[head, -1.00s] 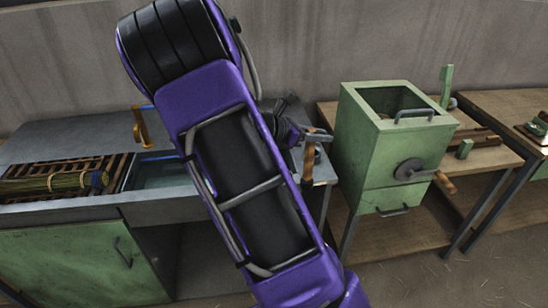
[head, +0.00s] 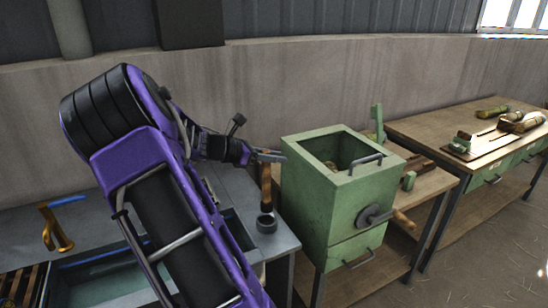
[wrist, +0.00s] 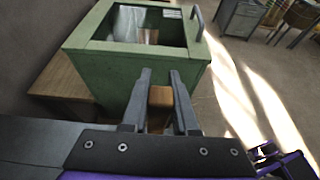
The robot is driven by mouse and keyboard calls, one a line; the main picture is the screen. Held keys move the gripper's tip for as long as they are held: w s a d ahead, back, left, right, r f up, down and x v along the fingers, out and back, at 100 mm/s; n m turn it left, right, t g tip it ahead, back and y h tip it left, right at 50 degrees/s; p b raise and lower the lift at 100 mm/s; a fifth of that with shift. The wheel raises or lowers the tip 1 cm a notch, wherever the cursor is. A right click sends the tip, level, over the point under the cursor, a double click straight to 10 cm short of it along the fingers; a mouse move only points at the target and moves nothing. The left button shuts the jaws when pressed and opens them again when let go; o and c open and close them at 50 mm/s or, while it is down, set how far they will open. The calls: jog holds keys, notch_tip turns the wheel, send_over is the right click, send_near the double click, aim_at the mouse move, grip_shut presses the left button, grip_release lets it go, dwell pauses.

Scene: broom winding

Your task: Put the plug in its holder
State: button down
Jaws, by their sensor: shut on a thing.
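The plug (head: 266,186) is a long upright brown wooden piece in the head view. My gripper (head: 269,156) is shut on its upper end. In the wrist view the plug's brown top (wrist: 161,97) shows between the two grey fingers of my gripper (wrist: 160,78). A small dark round cup (head: 266,224), which looks like the holder, stands on the right end of the grey sink counter. The plug's lower end meets the cup's rim in the picture. I cannot tell whether it is inside the cup or just above or behind it.
The green metal box (head: 335,205) with an open top and side crank stands close to the right of my gripper. The grey sink counter (head: 282,240) ends just before it. A workbench (head: 425,128) stands further right.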

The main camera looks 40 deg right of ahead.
aim_at(263, 175)
jog(key=shift+f+b, duration=2.7)
jog(key=shift+f, duration=0.2)
jog(key=shift+r+p, duration=0.15)
jog(key=shift+p, duration=0.6)
jog(key=shift+f, duration=0.7)
jog(key=c, duration=1)
grip_release()
jog(key=shift+o, duration=0.2)
jog(key=shift+a, duration=0.1)
jog(key=shift+p+v, duration=1.95)
jog(key=shift+v, duration=1.25)
jog(key=shift+p+v, duration=0.85)
jog(key=shift+v, duration=1.4)
